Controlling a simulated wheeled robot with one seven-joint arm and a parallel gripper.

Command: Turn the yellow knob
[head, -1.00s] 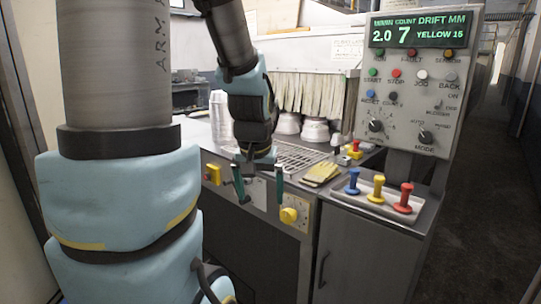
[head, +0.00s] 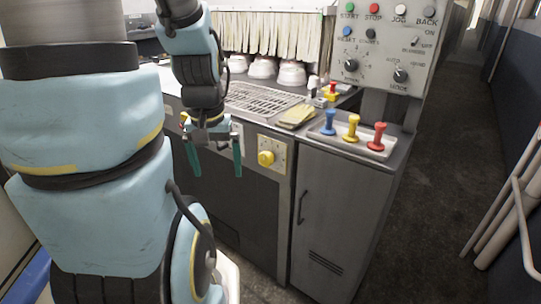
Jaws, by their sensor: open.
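The yellow knob (head: 266,158) sits on a pale yellowish plate (head: 281,148) on the front face of the metal counter, right of the picture's middle-left. My gripper (head: 214,160) hangs in front of the counter's front, left of the knob. Its two green fingers are spread apart with nothing between them. It is apart from the knob, and the knob is fully visible.
A tray (head: 378,150) with blue, yellow and red handled pieces stands on the counter at right. A control panel (head: 385,50) rises behind. The floor at right is clear; a railing (head: 515,215) stands at the far right.

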